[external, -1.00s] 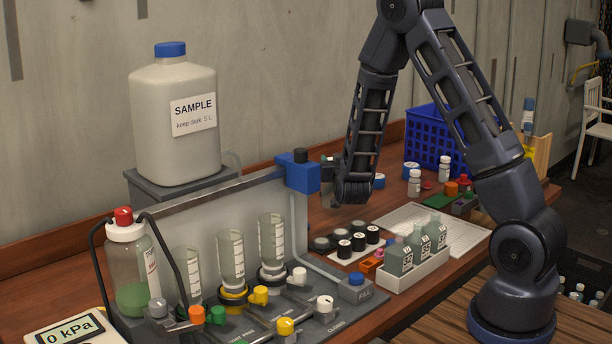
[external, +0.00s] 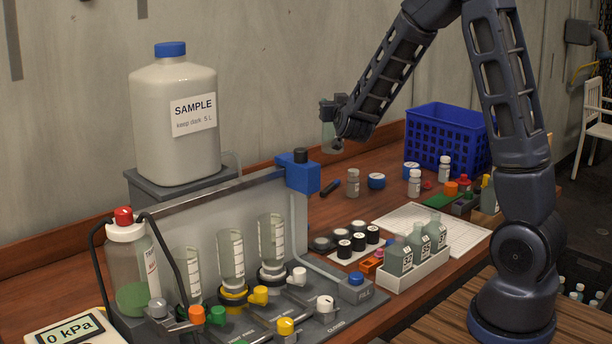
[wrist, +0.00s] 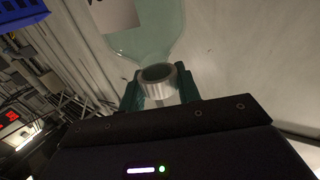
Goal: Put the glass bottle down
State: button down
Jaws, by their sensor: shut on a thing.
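The glass bottle (wrist: 152,32) is pale green and translucent, with a white label and a silvery ring at its neck in the wrist view. My gripper (wrist: 160,92) is shut on its neck. In the external view my gripper (external: 334,108) is above the back of the table, near the wall. The bottle (external: 331,138) shows below it, small and partly covered by the wrist. It appears held in the air, clear of the wooden table (external: 318,208).
A grey rig (external: 250,200) with inverted bottles and valves stands at left, a blue block (external: 297,174) at its corner. A white tray (external: 415,271) of green bottles, small jars and a blue basket (external: 445,140) stand right. A white grid mat (external: 465,238) has bare space.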

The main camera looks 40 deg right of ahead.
jog(key=shift+w+a+r, duration=0.15)
jog(key=shift+w+r, duration=0.05)
jog(key=shift+r, duration=0.1)
jog(key=w+a+n+t+y, duration=0.1)
jog(key=w+a+n+y, duration=0.2)
jog(key=a+n+y, duration=0.4)
jog(key=w+a+n+y, duration=0.3)
jog(key=a+n+y, duration=0.1)
jog(key=a+y, duration=0.5)
notch_tip(320, 180, down, 19)
jog(key=shift+w+a+y, duration=0.15)
jog(key=shift+y, duration=0.15)
jog(key=shift+f, duration=0.15)
jog(key=c, duration=1)
grip_release()
